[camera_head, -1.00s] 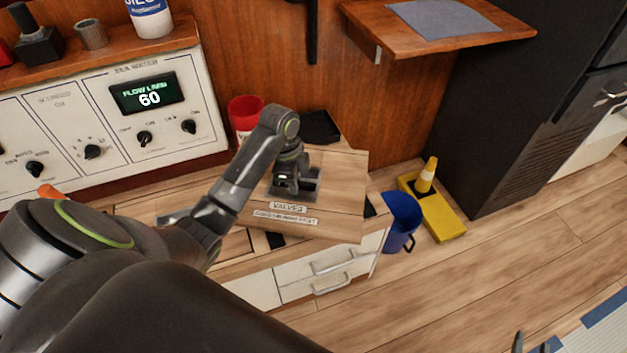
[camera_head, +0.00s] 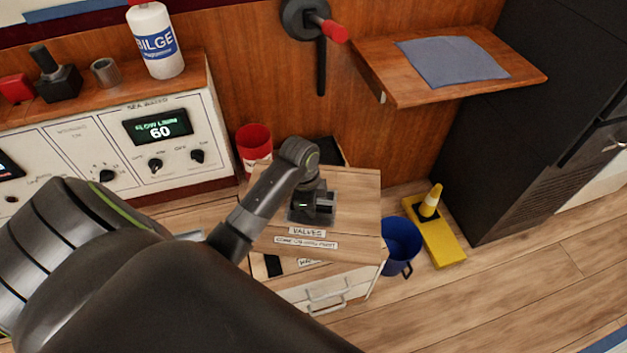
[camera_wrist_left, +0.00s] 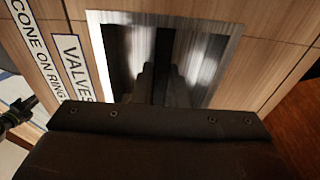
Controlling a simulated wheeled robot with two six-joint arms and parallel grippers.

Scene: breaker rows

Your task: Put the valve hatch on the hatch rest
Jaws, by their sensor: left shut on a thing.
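The valve hatch (camera_head: 352,205) is a wooden panel with a "VALVES" label and a second label below it. It is above the drawer cabinet, with dark openings and part of another label showing under its front edge. My left gripper (camera_head: 318,212) is shut on the hatch at its metal recess. The left wrist view shows the dark fingers (camera_wrist_left: 160,85) down in the recess of the hatch (camera_wrist_left: 240,50); the grip itself is mostly hidden. I cannot make out the hatch rest for certain; a black flat piece (camera_head: 328,151) shows behind the hatch. My right gripper is out of view.
A red bin (camera_head: 254,147) stands behind the hatch at left. A blue bucket (camera_head: 401,246) and a yellow base with a cone (camera_head: 440,240) stand on the floor at right. A wooden shelf with a grey cloth (camera_head: 452,61) is above. A control panel fills the left.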

